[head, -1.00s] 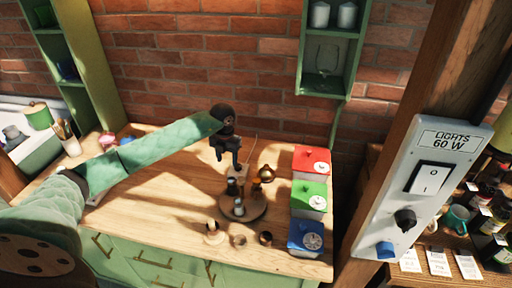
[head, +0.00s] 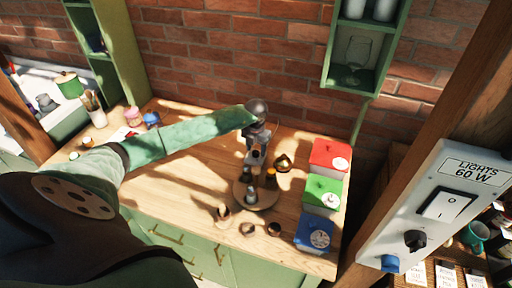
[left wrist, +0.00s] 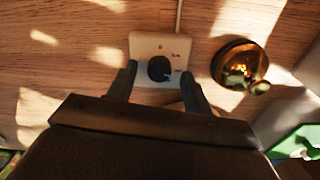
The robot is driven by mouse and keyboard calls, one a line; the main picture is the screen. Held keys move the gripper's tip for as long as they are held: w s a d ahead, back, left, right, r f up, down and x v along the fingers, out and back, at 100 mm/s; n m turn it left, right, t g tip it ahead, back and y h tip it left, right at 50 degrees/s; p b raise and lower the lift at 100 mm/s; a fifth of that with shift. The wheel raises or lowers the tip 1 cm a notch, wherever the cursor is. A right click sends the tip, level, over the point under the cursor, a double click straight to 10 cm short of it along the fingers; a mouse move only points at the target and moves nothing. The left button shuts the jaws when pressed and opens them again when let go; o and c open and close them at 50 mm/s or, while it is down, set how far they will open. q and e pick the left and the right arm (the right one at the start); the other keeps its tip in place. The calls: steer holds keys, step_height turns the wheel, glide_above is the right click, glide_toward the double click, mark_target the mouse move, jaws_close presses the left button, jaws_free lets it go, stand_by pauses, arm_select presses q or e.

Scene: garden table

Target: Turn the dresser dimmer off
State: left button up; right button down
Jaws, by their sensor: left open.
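The dresser dimmer (left wrist: 144,48) is a small pale plate with a round black knob (left wrist: 158,68), lying on the wooden dresser top. A cord runs from its far edge. My left gripper (left wrist: 158,73) is open, with one finger on each side of the knob in the left wrist view. I cannot tell whether the fingers touch it. In the head view my left gripper (head: 257,138) points down over the dimmer and mostly hides it. The knob's setting is not readable. My right gripper is not in view.
A brass object (left wrist: 240,64) stands just right of the dimmer. A round wooden tray (head: 268,199) with small bottles is in front. Red (head: 328,154), green (head: 322,192) and blue (head: 314,233) boxes line the right edge. A "LIGHTS 60 W" panel (head: 406,222) is farther right.

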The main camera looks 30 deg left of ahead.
arm_select(q)
steer(key=shift+s+f, duration=0.1)
steer(key=shift+f, duration=0.4)
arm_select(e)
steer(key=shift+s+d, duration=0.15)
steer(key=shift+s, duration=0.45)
